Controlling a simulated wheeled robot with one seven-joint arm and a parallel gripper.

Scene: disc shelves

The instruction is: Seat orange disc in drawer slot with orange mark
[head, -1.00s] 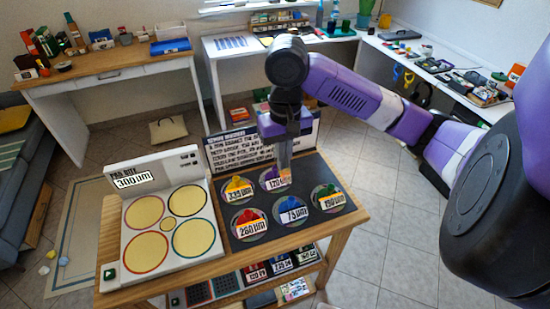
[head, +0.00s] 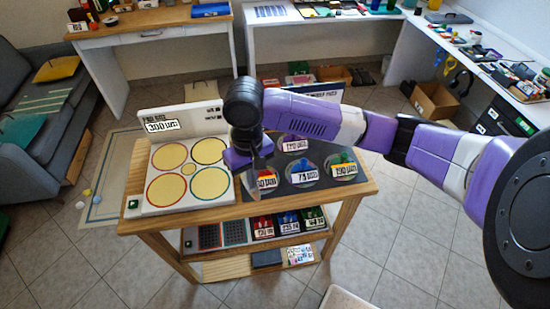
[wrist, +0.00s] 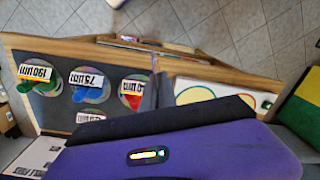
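I make out no clearly orange disc and no orange-marked drawer slot. On the dark mat, labelled discs with coloured knobs show: red (head: 264,181), blue (head: 302,173), green (head: 342,166) and purple (head: 295,143). The wrist view also shows the red disc (wrist: 131,92), blue disc (wrist: 89,84) and green disc (wrist: 38,78). The yellow-orange-knobbed disc from the earlier frame is hidden behind my arm. My gripper (head: 256,180) points down at the mat's left side, beside the red disc. A dark finger (wrist: 152,96) shows in the wrist view; whether the gripper is open or holds anything is unclear.
A white panel (head: 216,200) with colour-ringed pads stands left of the mat on the wooden cart. Below, a shelf holds dark trays (head: 209,237) and labelled red (head: 263,225), blue (head: 288,222) and green (head: 313,217) compartments. Floor right of the cart is mostly clear.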

